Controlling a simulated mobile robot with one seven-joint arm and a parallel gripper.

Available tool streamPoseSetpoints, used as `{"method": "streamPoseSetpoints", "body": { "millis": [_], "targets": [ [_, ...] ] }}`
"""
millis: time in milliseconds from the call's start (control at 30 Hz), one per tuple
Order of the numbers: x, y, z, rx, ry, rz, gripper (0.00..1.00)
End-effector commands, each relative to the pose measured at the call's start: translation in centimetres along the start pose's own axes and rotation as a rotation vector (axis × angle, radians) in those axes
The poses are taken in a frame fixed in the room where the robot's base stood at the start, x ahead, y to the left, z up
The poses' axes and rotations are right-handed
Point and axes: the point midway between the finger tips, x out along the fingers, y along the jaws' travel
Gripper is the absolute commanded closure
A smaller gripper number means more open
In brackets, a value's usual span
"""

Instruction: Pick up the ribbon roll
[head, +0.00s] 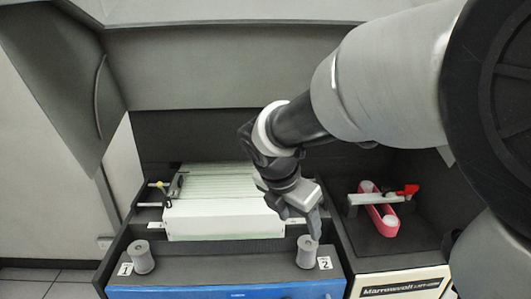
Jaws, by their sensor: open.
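Two grey spool-shaped rolls stand upright on the dark front ledge of the machine. The left roll (141,257) is beside a label reading 1, and the right roll (306,255) is beside a label reading 2. My gripper (312,228) is open and points down just above the right roll. A fingertip overlaps the top of this roll in the picture; I cannot tell whether they touch. Nothing shows between the fingers. A pink band (377,212) loops around white rollers in the dark bay at the right.
A white ribbed block (222,217) sits behind the ledge. A red-tipped part (407,191) sticks up near the pink band. A blue strip (240,291) runs along the front edge. Bare ledge lies between the two rolls. A grey hood hangs over the back.

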Motion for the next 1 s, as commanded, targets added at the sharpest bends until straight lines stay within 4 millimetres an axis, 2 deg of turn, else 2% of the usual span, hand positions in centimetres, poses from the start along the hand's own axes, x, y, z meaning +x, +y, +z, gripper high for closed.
{"method": "streamPoseSetpoints", "body": {
  "millis": [33,100,300,633,900,1000],
  "targets": [
    [1.4,-0.2,-0.1,0.000,0.004,-0.006,0.39],
    [3.0,-0.1,-0.1,0.001,0.003,-0.005,0.39],
    [6.8,-0.1,-0.1,0.003,0.003,-0.004,0.39],
    [8.9,-0.1,0.0,0.004,0.001,-0.002,0.39],
    [12.9,0.0,0.2,0.004,0.003,-0.002,0.39],
    [13.5,0.0,0.2,0.004,0.002,-0.001,0.39]
  ]
}}
